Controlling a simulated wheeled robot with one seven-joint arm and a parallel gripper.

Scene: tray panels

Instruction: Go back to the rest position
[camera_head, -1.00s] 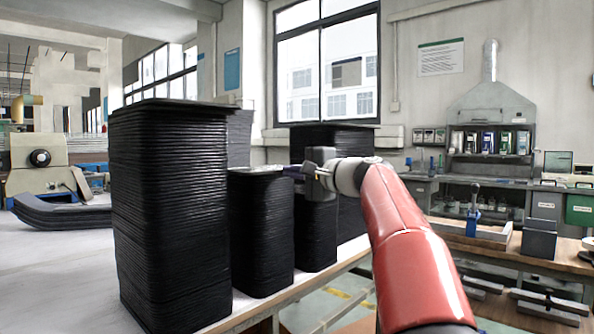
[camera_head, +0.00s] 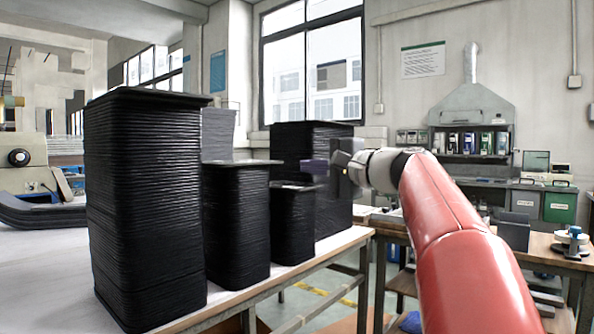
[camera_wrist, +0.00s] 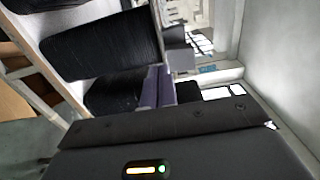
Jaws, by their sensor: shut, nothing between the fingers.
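My gripper (camera_head: 314,167) is in the middle of the head view, at the end of my red arm. Its purple fingers point left and are above the smallest stack of black tray panels (camera_head: 292,225). In the wrist view the two fingers (camera_wrist: 158,88) lie together, shut and with nothing between them. A tall stack of black panels (camera_head: 150,200) stands at the left. A medium stack (camera_head: 237,222) stands between it and the smallest one. Another large black stack (camera_head: 300,150) stands behind my gripper.
The stacks stand on a white-topped table (camera_head: 45,270) whose right edge runs below my arm. A grey stack (camera_head: 218,133) stands behind. A workbench (camera_head: 560,255) with a green box (camera_head: 559,207) is at the right. Floor shows between table and bench.

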